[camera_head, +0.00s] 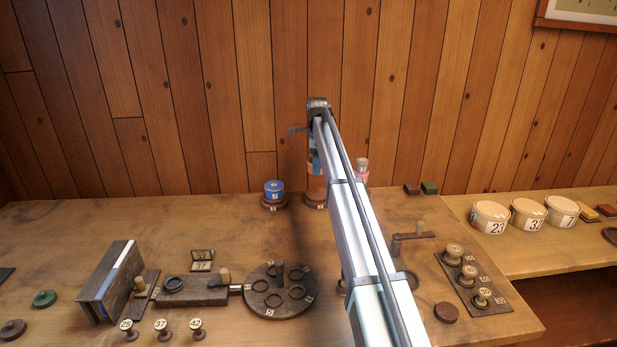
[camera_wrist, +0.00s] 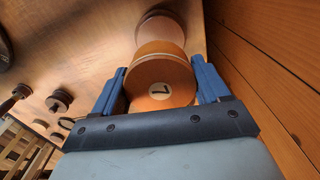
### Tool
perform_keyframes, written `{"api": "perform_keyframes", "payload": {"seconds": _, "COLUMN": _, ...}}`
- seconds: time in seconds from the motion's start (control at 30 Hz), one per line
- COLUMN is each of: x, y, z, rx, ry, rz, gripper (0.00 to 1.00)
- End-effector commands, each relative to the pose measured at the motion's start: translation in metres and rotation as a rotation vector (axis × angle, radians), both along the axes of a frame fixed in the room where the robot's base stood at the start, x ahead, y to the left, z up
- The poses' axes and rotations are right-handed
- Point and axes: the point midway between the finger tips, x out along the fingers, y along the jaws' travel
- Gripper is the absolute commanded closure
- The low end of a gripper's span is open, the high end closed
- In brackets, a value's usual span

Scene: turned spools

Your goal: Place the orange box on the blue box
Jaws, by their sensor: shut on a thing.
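The orange box (camera_wrist: 162,82) is a round drum with a pale label marked with a numeral, between the two blue fingers of my gripper (camera_wrist: 163,88) in the wrist view. My gripper is shut on it. In the head view my gripper (camera_head: 314,163) is at the back of the table, with the orange box (camera_head: 314,169) partly hidden by my arm. The blue box (camera_head: 274,190) is a round drum with a white label, upright on a low brown stand to the left of my gripper. I cannot identify it for certain in the wrist view.
A brown round stand (camera_head: 315,198) is below my gripper, right of the blue box. A pinkish jar (camera_head: 361,172) stands behind my arm. The wooden wall (camera_head: 220,100) is close behind. A dark turntable (camera_head: 280,302) with rings lies nearer. Cream tins (camera_head: 491,217) stand at the right.

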Motion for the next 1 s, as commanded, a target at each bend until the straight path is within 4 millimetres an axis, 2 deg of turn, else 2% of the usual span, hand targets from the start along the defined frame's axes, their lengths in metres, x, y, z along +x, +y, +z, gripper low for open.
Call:
{"api": "perform_keyframes", "payload": {"seconds": 0.17, "x": -0.003, "y": 0.039, "z": 0.012, "rx": 0.001, "ry": -0.005, "rz": 0.04, "gripper": 0.56}}
{"api": "perform_keyframes", "payload": {"seconds": 0.3, "x": -0.004, "y": 0.088, "z": 0.024, "rx": 0.001, "ry": -0.016, "rz": 0.092, "gripper": 0.56}}
{"api": "perform_keyframes", "payload": {"seconds": 0.4, "x": -0.003, "y": 0.119, "z": 0.033, "rx": 0.003, "ry": -0.023, "rz": 0.122, "gripper": 0.56}}
{"api": "perform_keyframes", "payload": {"seconds": 0.6, "x": 0.0, "y": 0.161, "z": 0.052, "rx": 0.004, "ry": -0.024, "rz": 0.116, "gripper": 0.56}}
{"api": "perform_keyframes", "payload": {"seconds": 1.0, "x": 0.0, "y": 0.157, "z": 0.052, "rx": 0.0, "ry": 0.0, "rz": -0.087, "gripper": 0.56}}
